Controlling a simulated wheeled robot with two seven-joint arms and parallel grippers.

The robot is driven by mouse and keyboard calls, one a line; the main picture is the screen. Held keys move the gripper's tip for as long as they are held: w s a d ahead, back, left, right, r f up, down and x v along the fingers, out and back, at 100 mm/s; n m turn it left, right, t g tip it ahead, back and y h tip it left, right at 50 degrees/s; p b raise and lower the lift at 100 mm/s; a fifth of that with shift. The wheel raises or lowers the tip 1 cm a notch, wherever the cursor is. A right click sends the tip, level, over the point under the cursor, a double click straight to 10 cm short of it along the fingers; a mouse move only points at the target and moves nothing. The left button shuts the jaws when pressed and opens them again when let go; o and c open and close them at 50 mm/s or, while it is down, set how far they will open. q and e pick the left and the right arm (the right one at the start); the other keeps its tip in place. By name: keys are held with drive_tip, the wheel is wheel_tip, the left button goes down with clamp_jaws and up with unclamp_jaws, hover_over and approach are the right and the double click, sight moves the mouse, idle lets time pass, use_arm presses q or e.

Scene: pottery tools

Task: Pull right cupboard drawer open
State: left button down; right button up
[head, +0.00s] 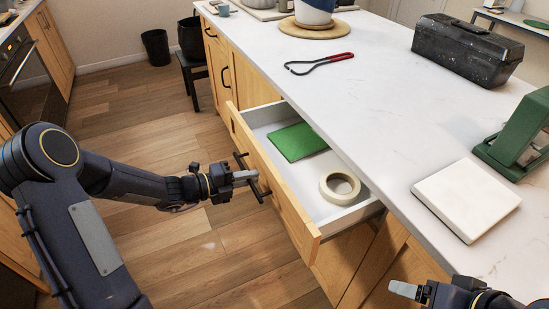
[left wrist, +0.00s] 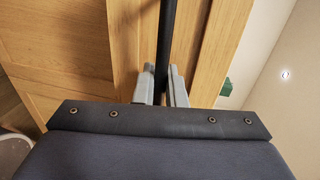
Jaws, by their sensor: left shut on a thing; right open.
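The right cupboard drawer (head: 276,187) stands pulled out from the wooden cabinet under the white counter. Its white inside shows a green flat item (head: 297,142) and a roll of tape (head: 340,187). My left gripper (head: 247,177) is at the drawer front, shut on the dark bar handle (head: 262,190). In the left wrist view the fingers (left wrist: 161,86) close around the black handle bar (left wrist: 166,40) in front of the wood. My right gripper (head: 408,290) shows at the bottom right, by the counter's near edge, open with nothing seen in it; its fingers are only partly visible.
On the counter (head: 375,105) are a red-handled loop tool (head: 325,63), a black toolbox (head: 466,48), a white block (head: 466,198) and a green device (head: 520,135). Other closed cupboard fronts (head: 219,68) lie beyond the drawer. Wooden floor (head: 150,115) is clear left of the drawer.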

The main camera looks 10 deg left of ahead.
use_arm(q)
drive_tip(key=f+p+v, duration=0.2)
drive_tip(key=p+v, duration=0.1)
drive_tip(key=v, duration=0.6)
drive_tip(key=f+p+v, duration=0.1)
drive_tip(key=p+v, duration=0.3)
drive_tip(key=v, duration=0.6)
drive_tip(key=shift+s+a+f, duration=0.3)
drive_tip(key=shift+s+f, duration=0.05)
drive_tip(key=shift+f, duration=0.05)
drive_tip(key=c, duration=1.6)
unclamp_jaws()
drive_tip(key=shift+a, duration=0.1)
drive_tip(key=v, duration=0.7)
drive_tip(key=shift+s+a+b, duration=0.2)
drive_tip(key=shift+b, duration=0.1)
